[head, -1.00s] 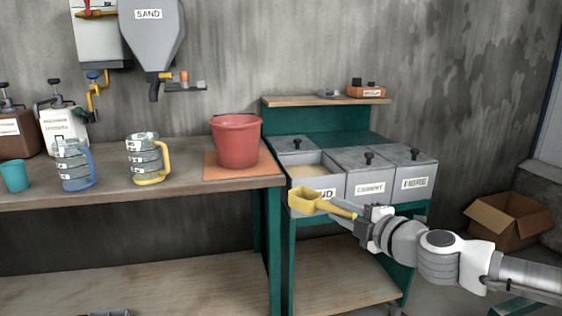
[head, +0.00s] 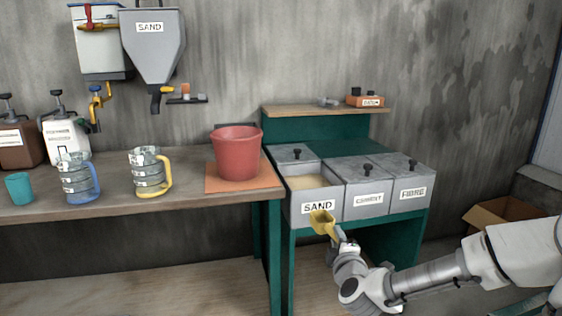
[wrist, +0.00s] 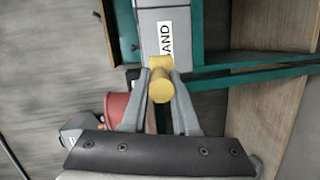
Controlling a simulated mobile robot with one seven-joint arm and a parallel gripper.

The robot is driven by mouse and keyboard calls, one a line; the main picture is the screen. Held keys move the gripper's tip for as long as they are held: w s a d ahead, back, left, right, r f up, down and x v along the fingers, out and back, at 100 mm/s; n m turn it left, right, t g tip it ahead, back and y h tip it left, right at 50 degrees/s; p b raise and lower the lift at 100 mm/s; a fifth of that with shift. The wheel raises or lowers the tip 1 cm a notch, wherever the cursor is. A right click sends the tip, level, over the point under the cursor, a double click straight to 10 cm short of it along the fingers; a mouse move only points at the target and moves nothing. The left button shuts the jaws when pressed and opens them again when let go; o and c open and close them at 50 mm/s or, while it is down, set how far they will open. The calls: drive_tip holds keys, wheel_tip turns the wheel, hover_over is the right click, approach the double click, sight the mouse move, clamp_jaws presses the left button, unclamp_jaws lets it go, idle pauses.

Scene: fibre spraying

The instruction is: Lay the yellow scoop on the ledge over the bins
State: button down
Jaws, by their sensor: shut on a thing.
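The yellow scoop (head: 322,222) is in my gripper, in front of the bin labelled SAND (head: 316,207) in the head view. My gripper (head: 340,236) is shut on the scoop's handle. In the wrist view the gripper's fingers (wrist: 160,95) close around the yellow handle (wrist: 161,86), seen end-on. The ledge (head: 325,109) is a wooden shelf on a green back panel above and behind the bins. A small grey item (head: 328,102) and an orange block (head: 364,101) sit on it.
A red bucket (head: 236,155) stands on the bench to the left. The ledge's left part is clear.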

wheel_tip(320, 180, up, 24)
drive_tip(key=p, duration=2.2)
drive_tip(key=shift+a+f, duration=0.1)
